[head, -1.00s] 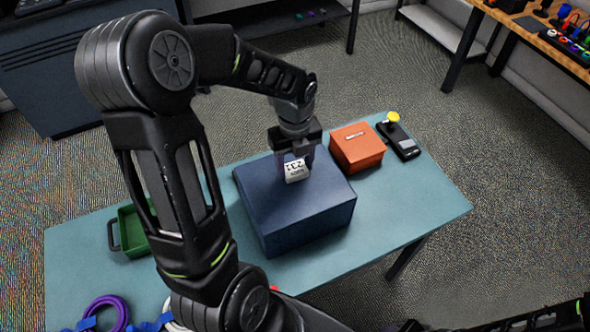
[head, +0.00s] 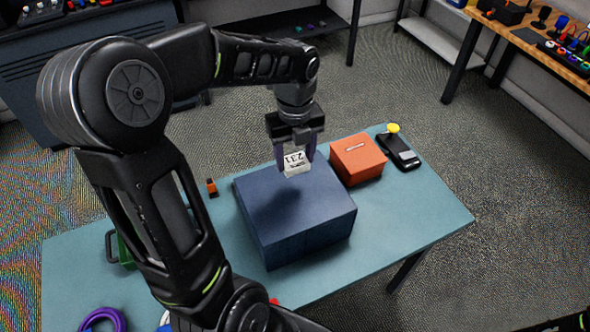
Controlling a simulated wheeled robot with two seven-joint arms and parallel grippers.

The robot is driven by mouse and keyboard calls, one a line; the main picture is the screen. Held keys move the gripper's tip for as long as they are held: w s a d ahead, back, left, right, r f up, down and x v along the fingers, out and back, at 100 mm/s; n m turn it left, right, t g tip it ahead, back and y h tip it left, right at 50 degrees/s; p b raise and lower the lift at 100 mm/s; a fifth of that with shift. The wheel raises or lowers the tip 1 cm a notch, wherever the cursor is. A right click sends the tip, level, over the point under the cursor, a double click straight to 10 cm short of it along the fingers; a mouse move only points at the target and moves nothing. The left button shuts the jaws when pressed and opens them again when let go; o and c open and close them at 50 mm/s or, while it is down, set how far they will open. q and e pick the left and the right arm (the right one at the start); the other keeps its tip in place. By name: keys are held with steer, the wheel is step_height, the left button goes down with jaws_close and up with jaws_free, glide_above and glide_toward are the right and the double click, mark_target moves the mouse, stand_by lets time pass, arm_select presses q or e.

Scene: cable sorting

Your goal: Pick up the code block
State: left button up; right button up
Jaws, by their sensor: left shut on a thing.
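The code block (head: 295,163) is a small white block with dark digits on its face. My left gripper (head: 295,153) is shut on it, one finger on each side. The block hangs above the top of a dark blue box (head: 308,215), with a shadow on the box below it. My right gripper is not in view.
An orange box (head: 358,160) with a slot stands right of the blue box. A black device with a yellow knob (head: 399,150) is at the back right. A small orange item (head: 211,187), a green tray (head: 124,250) and a purple cable (head: 104,318) are at left. The table's (head: 420,212) right part is clear.

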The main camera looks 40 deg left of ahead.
arm_select(q)
steer(key=shift+r, duration=1.5)
steer(key=shift+w, duration=0.1)
